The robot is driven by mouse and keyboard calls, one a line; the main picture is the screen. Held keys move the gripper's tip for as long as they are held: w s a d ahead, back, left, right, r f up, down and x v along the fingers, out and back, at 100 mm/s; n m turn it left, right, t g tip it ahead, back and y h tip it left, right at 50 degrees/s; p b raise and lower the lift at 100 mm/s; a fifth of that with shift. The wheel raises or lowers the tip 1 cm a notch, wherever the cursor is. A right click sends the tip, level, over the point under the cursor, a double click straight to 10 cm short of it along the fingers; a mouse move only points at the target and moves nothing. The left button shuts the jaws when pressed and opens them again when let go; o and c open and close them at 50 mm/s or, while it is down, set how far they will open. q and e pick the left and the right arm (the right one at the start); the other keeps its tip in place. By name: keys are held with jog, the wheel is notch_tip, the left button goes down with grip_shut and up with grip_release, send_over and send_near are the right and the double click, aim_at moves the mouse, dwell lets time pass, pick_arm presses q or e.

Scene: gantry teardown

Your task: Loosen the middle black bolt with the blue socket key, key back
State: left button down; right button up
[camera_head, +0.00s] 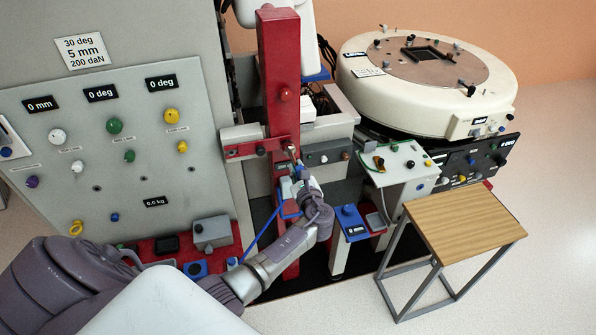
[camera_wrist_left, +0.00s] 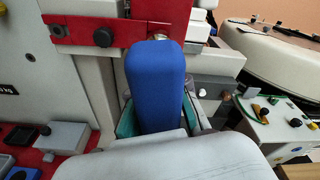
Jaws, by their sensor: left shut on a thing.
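My left gripper (camera_head: 296,183) is in front of the red upright post, its fingers shut on the blue socket key. In the left wrist view the blue socket key (camera_wrist_left: 155,88) stands large between the finger pads and hides what lies behind it. Its far end is close to a brass-coloured round part (camera_wrist_left: 158,37) on the red crossbar (camera_wrist_left: 80,22); I cannot tell whether they touch. Two black bolts show on the crossbar left of the key, an outer one (camera_wrist_left: 57,31) and an inner one (camera_wrist_left: 103,37). My right gripper is not in view.
The red post (camera_head: 280,80) rises behind the gripper. A grey bar with dark knobs (camera_head: 326,154) lies to its right. A grey control panel (camera_head: 110,150) fills the left. A blue-topped stand (camera_head: 350,222) and a wooden stool (camera_head: 465,220) are at right, with open floor beyond.

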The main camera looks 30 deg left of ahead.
pick_arm(q)
jog(key=shift+w+a, duration=0.1)
jog(key=shift+w, duration=0.1)
jog(key=shift+r, duration=0.1)
jog(key=n+b, duration=0.2)
jog(key=b, duration=0.1)
jog(key=n+b, duration=0.2)
jog(key=b, duration=0.1)
jog(key=f+n+t+b, duration=0.1)
jog(key=n+b, duration=0.2)
jog(key=shift+s, duration=0.15)
jog(key=shift+r+n, duration=0.25)
jog(key=shift+n, duration=0.15)
jog(key=shift+r, duration=0.3)
jog(key=shift+s+d, duration=0.1)
jog(key=shift+d, duration=0.1)
